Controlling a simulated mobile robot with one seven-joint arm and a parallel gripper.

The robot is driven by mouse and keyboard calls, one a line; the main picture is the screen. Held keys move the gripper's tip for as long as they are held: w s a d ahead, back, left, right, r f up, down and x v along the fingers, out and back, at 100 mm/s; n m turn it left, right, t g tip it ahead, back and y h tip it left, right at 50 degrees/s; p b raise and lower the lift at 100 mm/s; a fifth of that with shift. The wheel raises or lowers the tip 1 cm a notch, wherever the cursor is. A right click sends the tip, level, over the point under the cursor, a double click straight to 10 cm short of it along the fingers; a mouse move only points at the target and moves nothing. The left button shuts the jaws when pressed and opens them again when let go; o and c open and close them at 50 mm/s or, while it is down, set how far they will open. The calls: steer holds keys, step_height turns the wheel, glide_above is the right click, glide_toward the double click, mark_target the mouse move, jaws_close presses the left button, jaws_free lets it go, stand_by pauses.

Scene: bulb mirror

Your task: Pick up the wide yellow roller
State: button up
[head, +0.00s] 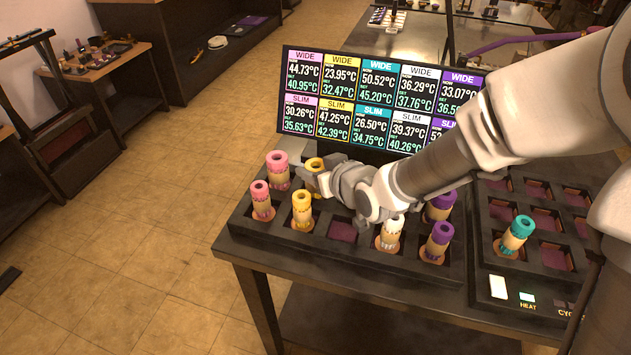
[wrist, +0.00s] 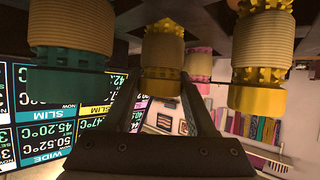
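The wide yellow roller (head: 314,163) stands in the black tray (head: 340,255), in the back row right of the wide pink roller (head: 278,168); my gripper hides most of it in the head view. My gripper (head: 308,182) is low over the tray beside it. In the wrist view, which is upside down, the wide yellow roller (wrist: 163,50) is straight ahead. Its yellow top end lies between the two fingertips of my gripper (wrist: 164,82). The fingers are apart; I see no clear grip, and contact is hard to tell. The slim yellow roller (head: 302,210) stands in the front row.
The slim pink (head: 261,202), slim white (head: 390,232), slim purple (head: 437,242) and wide purple (head: 440,206) rollers stand nearby. A teal roller (wrist: 70,40) and another yellow one (wrist: 262,55) flank the fingers. The display (head: 375,100) rises behind. A second tray (head: 560,288) is at right.

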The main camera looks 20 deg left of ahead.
jaws_close()
steer(key=shift+r, duration=0.1)
